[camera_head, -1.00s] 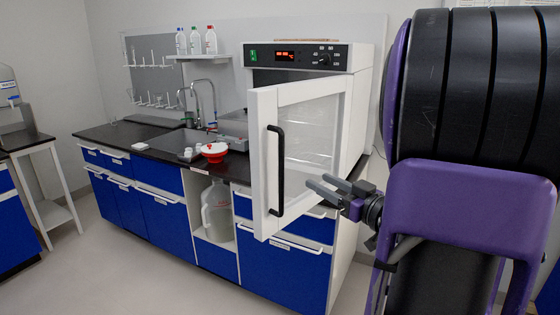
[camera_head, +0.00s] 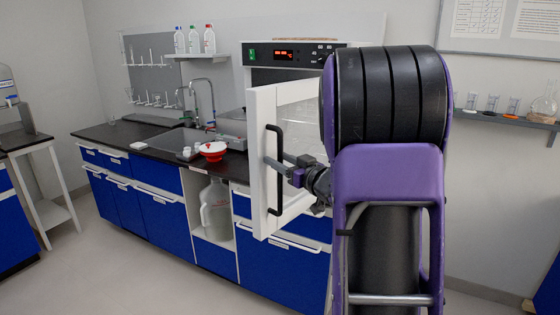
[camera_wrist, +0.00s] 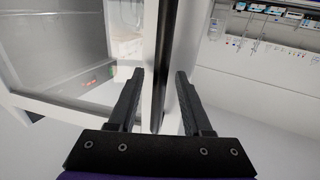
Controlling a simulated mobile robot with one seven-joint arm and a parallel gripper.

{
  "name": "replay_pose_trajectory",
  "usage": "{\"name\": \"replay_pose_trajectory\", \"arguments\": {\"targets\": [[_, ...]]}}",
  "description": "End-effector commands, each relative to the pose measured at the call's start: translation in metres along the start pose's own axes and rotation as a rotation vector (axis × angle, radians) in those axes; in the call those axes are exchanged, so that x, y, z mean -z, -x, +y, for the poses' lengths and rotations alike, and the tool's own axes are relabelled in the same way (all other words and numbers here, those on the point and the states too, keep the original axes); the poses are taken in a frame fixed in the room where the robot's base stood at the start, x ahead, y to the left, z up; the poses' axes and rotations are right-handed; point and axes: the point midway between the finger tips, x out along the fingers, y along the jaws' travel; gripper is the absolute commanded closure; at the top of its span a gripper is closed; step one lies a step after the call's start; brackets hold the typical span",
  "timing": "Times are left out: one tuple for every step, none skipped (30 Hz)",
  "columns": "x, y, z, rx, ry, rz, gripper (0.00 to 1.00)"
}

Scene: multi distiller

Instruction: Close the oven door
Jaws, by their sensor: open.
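The oven (camera_head: 262,56) stands on the bench, and its white-framed glass door (camera_head: 262,110) is swung wide open toward the room. A black vertical bar handle (camera_head: 275,190) is on the door's outer face. My gripper (camera_head: 279,159) is open at about the handle's mid height. In the wrist view, the black handle (camera_wrist: 164,60) and a strip of white door frame appear between my two fingers (camera_wrist: 159,74), with the glass pane to the left. I cannot tell whether a finger touches the handle or door. My arm hides the oven's right side and part of the door.
The bench (camera_head: 110,131) with blue cabinets runs left from the oven. A red-and-white container (camera_head: 213,151) and a faucet (camera_head: 205,92) are on it. A large jug (camera_head: 215,205) stands in the open bay below. The floor in front is clear. A glassware shelf (camera_head: 500,119) is at right.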

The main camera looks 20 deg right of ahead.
Motion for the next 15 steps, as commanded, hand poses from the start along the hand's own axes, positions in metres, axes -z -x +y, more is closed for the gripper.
{"name": "replay_pose_trajectory", "arguments": {"targets": [[-0.0001,-0.0002,0.0000,0.000,0.000,0.000,0.50],[-0.0001,-0.0001,0.0000,0.000,0.000,0.000,0.50],[-0.0001,0.0000,0.0000,0.000,0.000,0.000,0.50],[-0.0001,0.0000,0.0000,0.000,0.000,0.000,0.50],[-0.0001,0.0001,0.0000,0.000,0.000,0.000,0.50],[-0.0001,0.0001,0.0001,0.000,0.000,0.000,0.58],[-0.0002,0.0002,0.0001,0.000,0.000,0.000,0.63],[-0.0002,0.0002,0.0001,0.000,0.000,0.000,0.68],[-0.0002,0.0003,0.0001,0.000,0.000,0.000,0.76],[-0.0002,0.0003,0.0001,0.000,0.000,0.000,0.81],[-0.0002,0.0003,0.0001,0.000,0.000,0.000,0.86],[-0.0002,0.0003,0.0001,0.000,0.000,0.000,0.94],[-0.0002,0.0003,0.0001,0.000,0.000,0.000,0.99],[-0.0002,0.0004,0.0001,0.000,0.000,0.000,1.00],[-0.0002,0.0004,0.0001,0.000,0.000,0.000,1.00]]}}
